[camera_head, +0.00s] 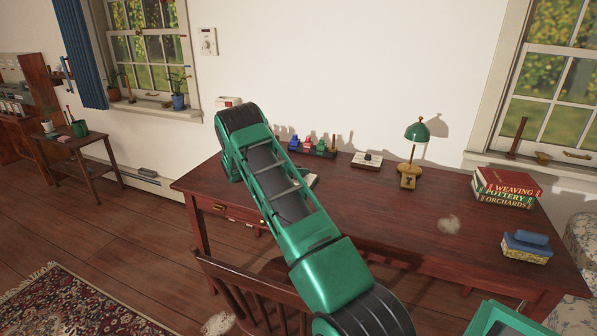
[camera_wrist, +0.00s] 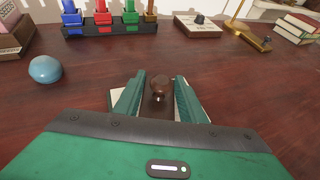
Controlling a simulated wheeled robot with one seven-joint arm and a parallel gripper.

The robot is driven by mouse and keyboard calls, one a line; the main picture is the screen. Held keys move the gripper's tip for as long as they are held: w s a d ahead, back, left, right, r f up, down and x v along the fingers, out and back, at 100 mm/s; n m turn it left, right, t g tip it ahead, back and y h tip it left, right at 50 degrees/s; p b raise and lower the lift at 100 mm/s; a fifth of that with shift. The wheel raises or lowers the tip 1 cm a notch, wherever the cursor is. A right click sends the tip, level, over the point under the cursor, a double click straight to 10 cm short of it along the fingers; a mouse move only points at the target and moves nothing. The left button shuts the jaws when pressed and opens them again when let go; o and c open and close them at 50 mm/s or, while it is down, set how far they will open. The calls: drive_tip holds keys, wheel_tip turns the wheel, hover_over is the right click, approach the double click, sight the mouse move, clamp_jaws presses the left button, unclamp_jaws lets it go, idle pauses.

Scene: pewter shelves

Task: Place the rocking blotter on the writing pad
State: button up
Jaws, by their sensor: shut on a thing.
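My gripper (camera_wrist: 160,82) is shut on the rocking blotter, whose round brown knob (camera_wrist: 160,85) shows between the two green fingers in the wrist view. Its dark body below the knob is mostly hidden by the fingers and the gripper housing. A pale flat thing, seemingly the writing pad (camera_wrist: 117,98), shows at both sides of the fingers. I cannot tell whether the blotter touches it. In the head view my arm hides the gripper and blotter; only a pale corner of the pad (camera_head: 311,180) shows beside the arm.
On the dark red desk (camera_head: 400,215) stand a rack of coloured bottles (camera_head: 312,148), a pale block with a dark knob (camera_head: 367,160), a green lamp (camera_head: 414,140) and stacked books (camera_head: 505,187). A blue ball (camera_wrist: 45,69) lies left of the gripper. A chair (camera_head: 245,290) stands in front.

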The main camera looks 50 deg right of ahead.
drive_tip(key=o, duration=1.3)
drive_tip(key=shift+f, duration=0.1)
